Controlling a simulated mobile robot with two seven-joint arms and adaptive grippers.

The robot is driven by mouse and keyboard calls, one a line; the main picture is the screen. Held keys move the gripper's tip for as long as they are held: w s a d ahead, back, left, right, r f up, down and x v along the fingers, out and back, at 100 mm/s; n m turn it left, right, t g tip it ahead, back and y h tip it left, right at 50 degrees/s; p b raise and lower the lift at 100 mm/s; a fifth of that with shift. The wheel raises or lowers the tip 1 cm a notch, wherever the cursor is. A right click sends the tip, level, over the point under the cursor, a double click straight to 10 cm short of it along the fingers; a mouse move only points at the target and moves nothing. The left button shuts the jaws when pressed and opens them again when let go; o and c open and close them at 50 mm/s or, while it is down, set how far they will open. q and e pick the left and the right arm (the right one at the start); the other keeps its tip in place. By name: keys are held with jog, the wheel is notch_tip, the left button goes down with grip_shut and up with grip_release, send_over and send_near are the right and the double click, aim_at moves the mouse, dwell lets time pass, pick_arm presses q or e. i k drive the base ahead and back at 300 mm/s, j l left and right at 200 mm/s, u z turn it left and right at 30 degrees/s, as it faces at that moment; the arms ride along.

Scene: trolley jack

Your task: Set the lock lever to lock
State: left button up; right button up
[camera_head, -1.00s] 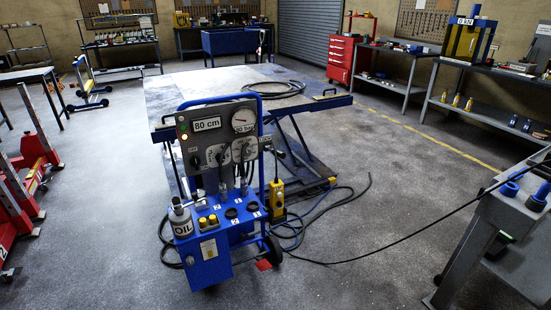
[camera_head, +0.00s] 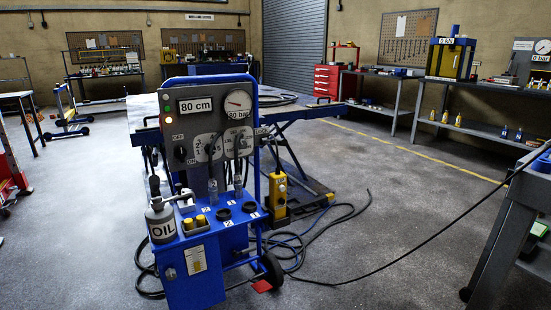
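A blue trolley with a grey control panel (camera_head: 214,112) stands in front of me, left of centre. The panel has an "80 cm" display (camera_head: 195,105), a round gauge reading about 80 bar (camera_head: 238,103), and a black OFF/ON knob (camera_head: 180,153) on its left. At the panel's right edge is a small label that seems to read LOCK (camera_head: 262,131). The lock lever seems to be beside that label, partly behind the blue frame tube; its position is too small to tell. Neither of my grippers is in view.
An oil can (camera_head: 161,222) stands on the trolley's front left. A yellow control box (camera_head: 278,192), hoses and cables lie behind and right of it. A lift table (camera_head: 310,113) is behind. Floor at centre right (camera_head: 400,190) is mostly clear, crossed by a black cable.

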aim_at(281, 142)
jog(key=i+l+u, duration=0.15)
jog(key=i, duration=0.35)
jog(key=i+l+u, duration=0.15)
jog(key=i, duration=0.35)
